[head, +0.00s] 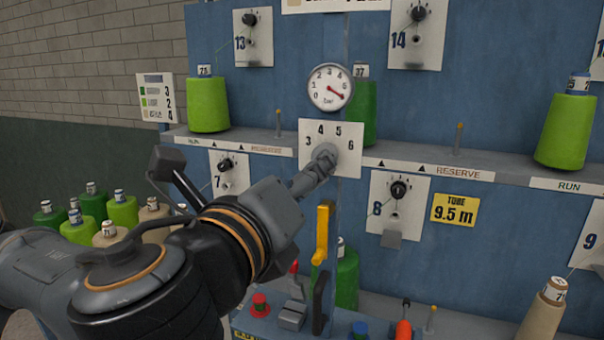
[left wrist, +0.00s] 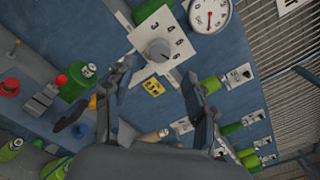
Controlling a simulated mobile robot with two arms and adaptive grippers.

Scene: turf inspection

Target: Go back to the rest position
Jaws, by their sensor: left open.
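My left gripper (head: 312,178) reaches in from the left to a white dial plate (head: 349,165) on the blue machine. The plate carries the numbers 3 to 6 and a grey round knob (head: 327,152). In the left wrist view the gripper (left wrist: 160,72) is open and empty, with its fingers spread wide. The knob (left wrist: 158,50) shows ahead of the gap between them. It looks clear of both fingers, but I cannot tell the exact distance. The knob's pointer direction is not clear. My right gripper is not in view.
A pressure gauge (head: 330,88) is above the plate, its red needle at lower right. A ledge (head: 400,158) carries green yarn cones, such as one on the left (head: 208,105). A yellow handle (head: 322,233) and a red button (head: 259,303) are below. More cones stand behind my left arm.

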